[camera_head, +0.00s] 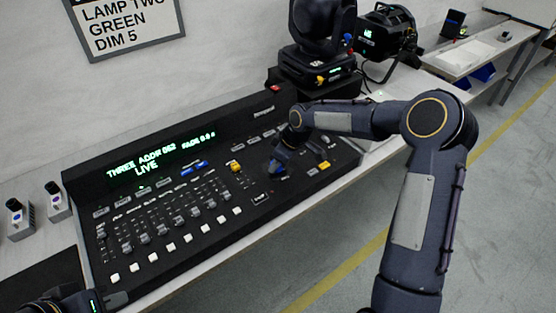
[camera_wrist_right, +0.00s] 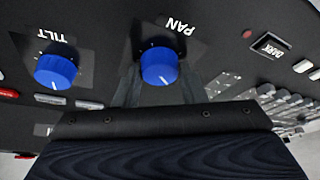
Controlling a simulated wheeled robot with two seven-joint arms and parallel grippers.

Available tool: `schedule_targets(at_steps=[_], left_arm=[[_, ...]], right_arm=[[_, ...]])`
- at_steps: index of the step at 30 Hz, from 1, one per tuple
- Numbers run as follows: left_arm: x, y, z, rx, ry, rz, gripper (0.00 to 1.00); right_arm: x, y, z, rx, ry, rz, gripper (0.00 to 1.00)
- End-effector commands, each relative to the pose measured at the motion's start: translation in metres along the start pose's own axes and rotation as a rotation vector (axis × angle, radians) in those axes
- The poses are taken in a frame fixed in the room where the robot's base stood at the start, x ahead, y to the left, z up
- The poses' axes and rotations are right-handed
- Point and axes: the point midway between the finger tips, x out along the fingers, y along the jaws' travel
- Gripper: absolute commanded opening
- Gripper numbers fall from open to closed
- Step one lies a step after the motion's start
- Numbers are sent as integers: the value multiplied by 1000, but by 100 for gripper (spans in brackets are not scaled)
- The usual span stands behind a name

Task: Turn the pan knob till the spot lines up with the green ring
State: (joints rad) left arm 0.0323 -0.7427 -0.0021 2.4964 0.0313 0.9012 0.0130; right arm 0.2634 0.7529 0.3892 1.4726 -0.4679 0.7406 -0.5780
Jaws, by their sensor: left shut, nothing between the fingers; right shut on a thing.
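The blue pan knob (camera_wrist_right: 158,68) sits under the PAN label in the right wrist view, with a white pointer line on it. My right gripper (camera_head: 279,166) is over the right part of the console (camera_head: 250,207) and is shut on this knob, one grey finger on each side. The knob is mostly hidden by the gripper in the head view. A blue tilt knob (camera_wrist_right: 56,71) stands beside it, apart from the fingers. My left gripper (camera_head: 95,301) shows only partly at the bottom left edge, shut and empty. No light spot or green ring is in view.
The console display (camera_head: 150,155) reads "THREE" and "LIVE". Several faders and buttons lie left of my right gripper. A black moving-head lamp (camera_head: 322,45) and another lamp (camera_head: 388,32) stand behind. A wall sign (camera_head: 122,22) reads "LAMP TWO GREEN DIM 5".

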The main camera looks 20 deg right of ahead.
Motion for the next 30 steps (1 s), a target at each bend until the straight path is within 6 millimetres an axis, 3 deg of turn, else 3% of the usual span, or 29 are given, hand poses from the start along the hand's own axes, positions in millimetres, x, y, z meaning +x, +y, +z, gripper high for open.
schedule_targets(at_steps=[8, 9, 14, 23, 30], left_arm=[[0, 0, 0, 0, 0, 0, 0], [0, 0, 0, 0, 0, 0, 0], [0, 0, 0, 0, 0, 0, 0], [0, 0, 0, 0, 0, 0, 0], [3, -2, 2, 0, 0, 0, 0]], right_arm=[[0, 0, 1, 0, -2, 0, 15], [0, 0, 1, 0, -2, 0, 40], [0, 0, 1, 1, -1, 0, 58], [-3, 0, 0, 1, 0, 2, 58], [-38, 1, 0, 1, 2, 5, 58]])
